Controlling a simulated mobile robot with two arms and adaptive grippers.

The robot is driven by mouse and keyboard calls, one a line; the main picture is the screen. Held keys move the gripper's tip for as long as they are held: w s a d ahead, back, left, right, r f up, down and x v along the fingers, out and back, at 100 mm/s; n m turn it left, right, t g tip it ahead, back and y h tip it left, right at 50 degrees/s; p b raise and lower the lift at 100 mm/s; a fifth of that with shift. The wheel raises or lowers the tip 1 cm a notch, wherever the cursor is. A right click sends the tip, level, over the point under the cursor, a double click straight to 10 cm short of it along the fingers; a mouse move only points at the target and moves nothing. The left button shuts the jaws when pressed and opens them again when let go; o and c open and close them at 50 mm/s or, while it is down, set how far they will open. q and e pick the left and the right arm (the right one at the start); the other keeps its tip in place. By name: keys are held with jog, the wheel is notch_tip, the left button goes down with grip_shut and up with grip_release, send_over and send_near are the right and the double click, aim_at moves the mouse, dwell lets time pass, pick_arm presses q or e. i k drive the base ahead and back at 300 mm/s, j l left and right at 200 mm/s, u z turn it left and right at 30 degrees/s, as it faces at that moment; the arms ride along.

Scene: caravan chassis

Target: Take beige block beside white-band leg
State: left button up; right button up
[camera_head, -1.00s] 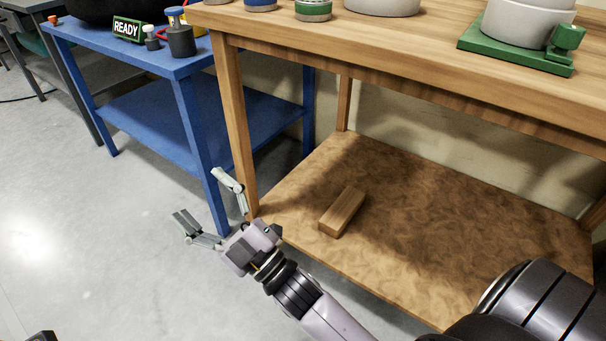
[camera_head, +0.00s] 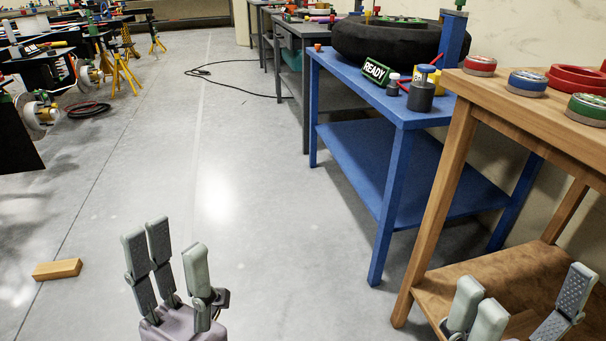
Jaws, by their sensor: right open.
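A beige block (camera_head: 57,270) lies flat on the grey floor at the lower left. My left gripper (camera_head: 172,240) is open and empty, to the right of this block and apart from it. My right gripper (camera_head: 524,288) is open at the lower right, in front of the wooden table's lower shelf (camera_head: 470,275). I cannot make out a white band on any leg.
A blue table (camera_head: 395,190) and the wooden table (camera_head: 452,150) stand on the right. Yellow stands (camera_head: 125,75) and dark equipment are at the far left. A black cable (camera_head: 235,85) lies on the floor farther back. The middle floor is clear.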

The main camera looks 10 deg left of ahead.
aim_at(62, 268)
jog(key=u, duration=1.95)
jog(key=i+u, duration=0.1)
jog(key=i, duration=0.4)
jog(key=i+l+u, duration=0.1)
jog(key=i, duration=0.4)
jog(key=i+l, duration=0.15)
jog(key=i, duration=0.35)
jog(key=i+l+u, duration=0.15)
jog(key=i, duration=0.35)
jog(key=i+l+u, duration=0.1)
jog(key=i, duration=0.4)
jog(key=i+l+u, duration=0.1)
jog(key=i+l, duration=0.2)
jog(key=i, duration=0.2)
